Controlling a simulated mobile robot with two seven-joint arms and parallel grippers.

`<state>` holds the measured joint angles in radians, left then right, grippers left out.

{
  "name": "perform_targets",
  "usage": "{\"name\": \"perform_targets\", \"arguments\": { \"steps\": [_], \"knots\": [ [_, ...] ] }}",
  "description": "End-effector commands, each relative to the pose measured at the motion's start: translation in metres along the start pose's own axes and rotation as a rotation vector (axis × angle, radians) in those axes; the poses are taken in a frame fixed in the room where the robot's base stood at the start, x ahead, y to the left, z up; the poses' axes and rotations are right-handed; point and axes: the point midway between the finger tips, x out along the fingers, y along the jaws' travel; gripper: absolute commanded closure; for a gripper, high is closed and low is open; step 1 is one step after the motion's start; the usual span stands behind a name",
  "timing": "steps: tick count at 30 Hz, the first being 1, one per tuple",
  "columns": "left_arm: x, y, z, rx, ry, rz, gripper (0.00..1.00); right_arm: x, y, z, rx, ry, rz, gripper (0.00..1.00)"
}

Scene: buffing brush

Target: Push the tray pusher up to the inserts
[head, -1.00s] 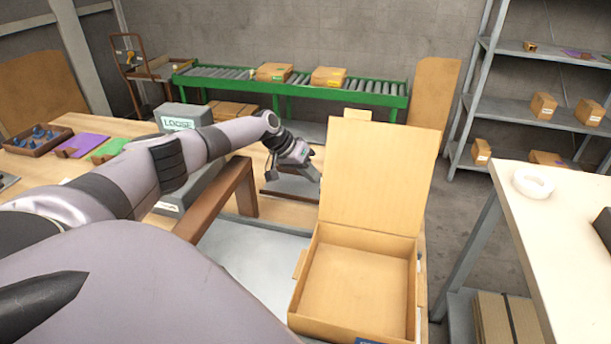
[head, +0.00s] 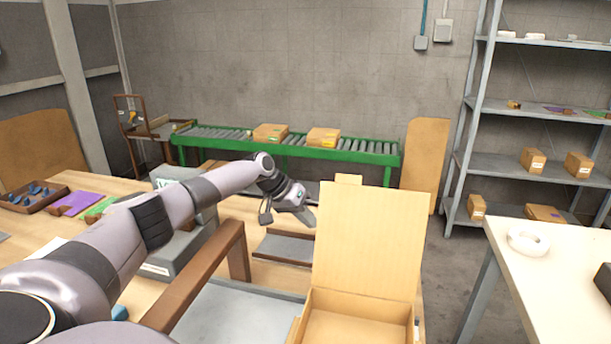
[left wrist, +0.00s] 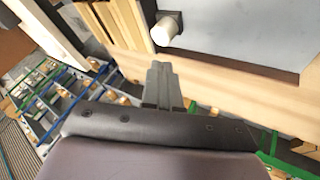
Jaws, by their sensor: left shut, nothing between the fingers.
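My left gripper (head: 304,214) is shut and empty, held above the far part of the bench beside the raised lid of the open carton. In the left wrist view its closed fingers (left wrist: 161,72) point toward a white round knob (left wrist: 167,30) on a small dark block (left wrist: 173,17), which may be the tray pusher. The fingers are apart from the knob in the picture. The knob stands at the edge of a grey surface (left wrist: 245,35), next to several pale wooden strips (left wrist: 120,22), possibly the inserts. I cannot make out knob or strips in the head view. My right gripper is not in view.
The open carton (head: 365,235) stands right of my left arm. A brown wooden bar (head: 200,278) crosses the bench below the arm. A flat grey tray (head: 287,247) lies by the gripper. A pale table (head: 560,250) stands at right, with floor between.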

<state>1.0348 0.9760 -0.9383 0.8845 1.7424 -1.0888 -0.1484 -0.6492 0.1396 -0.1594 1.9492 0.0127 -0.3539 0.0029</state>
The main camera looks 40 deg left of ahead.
Motion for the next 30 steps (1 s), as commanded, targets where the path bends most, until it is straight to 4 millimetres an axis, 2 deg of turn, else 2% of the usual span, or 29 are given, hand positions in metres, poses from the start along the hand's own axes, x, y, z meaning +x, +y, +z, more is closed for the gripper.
{"name": "perform_targets", "arguments": {
  "steps": [1,9,15,21,30],
  "knots": [
    [-0.012,0.006,-0.007,0.004,0.004,0.000,1.00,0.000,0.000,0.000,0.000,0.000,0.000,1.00],
    [-0.065,0.035,-0.035,0.002,0.004,0.001,1.00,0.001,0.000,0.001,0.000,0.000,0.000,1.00],
    [-0.097,0.052,-0.052,0.000,0.003,0.001,1.00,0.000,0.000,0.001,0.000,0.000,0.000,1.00],
    [-0.113,0.060,-0.060,-0.001,0.000,0.000,1.00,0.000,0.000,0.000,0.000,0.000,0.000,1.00],
    [-0.116,0.061,-0.062,-0.002,0.000,-0.001,1.00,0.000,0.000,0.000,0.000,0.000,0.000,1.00]
  ]
}}
